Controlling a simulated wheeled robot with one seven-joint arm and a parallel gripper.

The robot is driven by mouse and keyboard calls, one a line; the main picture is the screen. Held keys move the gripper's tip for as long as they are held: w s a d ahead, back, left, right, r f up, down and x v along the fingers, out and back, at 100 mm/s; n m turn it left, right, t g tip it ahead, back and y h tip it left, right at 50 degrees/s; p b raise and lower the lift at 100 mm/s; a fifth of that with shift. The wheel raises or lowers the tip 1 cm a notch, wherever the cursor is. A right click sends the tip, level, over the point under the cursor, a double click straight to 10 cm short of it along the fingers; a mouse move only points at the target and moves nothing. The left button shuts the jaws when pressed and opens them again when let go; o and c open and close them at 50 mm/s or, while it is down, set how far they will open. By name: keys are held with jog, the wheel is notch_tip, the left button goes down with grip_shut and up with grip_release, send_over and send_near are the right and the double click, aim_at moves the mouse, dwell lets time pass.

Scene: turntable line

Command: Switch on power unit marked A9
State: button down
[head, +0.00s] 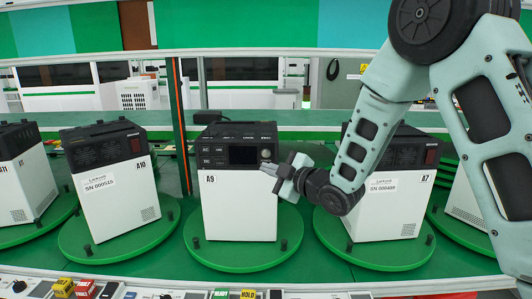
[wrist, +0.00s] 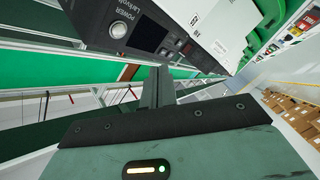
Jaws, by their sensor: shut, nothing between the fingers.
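The power unit marked A9 (head: 239,205) stands upright on a round green turntable, with a white lower body and a black top. Its black panel has a dark screen (head: 243,155), small buttons on the left and a round knob (head: 266,154) on the right. My gripper (head: 270,171) is shut and empty in front of the unit's right side, just below the knob. In the wrist view the unit's black panel, with the word POWER, the round knob (wrist: 118,28) and the screen, lies beyond my shut fingers (wrist: 158,72). I cannot tell whether the fingertips touch the panel.
Unit A10 (head: 115,195) stands on the left turntable, and unit A7 (head: 390,205) on the right one, partly behind my arm. A front ledge carries buttons, including a green READY (head: 221,294) and a yellow HOLD (head: 248,294). An orange-edged post (head: 180,125) rises behind, left of A9.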

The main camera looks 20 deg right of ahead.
aim_at(259, 154)
jog(key=w+d, duration=0.2)
jog(key=w, duration=0.4)
jog(key=shift+w+p, duration=0.2)
jog(key=shift+p, duration=0.15)
jog(key=shift+w, duration=0.15)
dwell(1.6)
jog(key=shift+w+d+b, duration=0.15)
jog(key=shift+w+b, duration=0.1)
jog(key=shift+b, duration=0.1)
jog(key=shift+w+d, duration=0.1)
jog(key=shift+w, duration=0.2)
dwell(0.6)
jog(key=shift+s+a+b, duration=0.25)
jog(key=shift+s+b, duration=0.4)
jog(key=shift+s, duration=0.05)
jog(key=shift+s, duration=0.1)
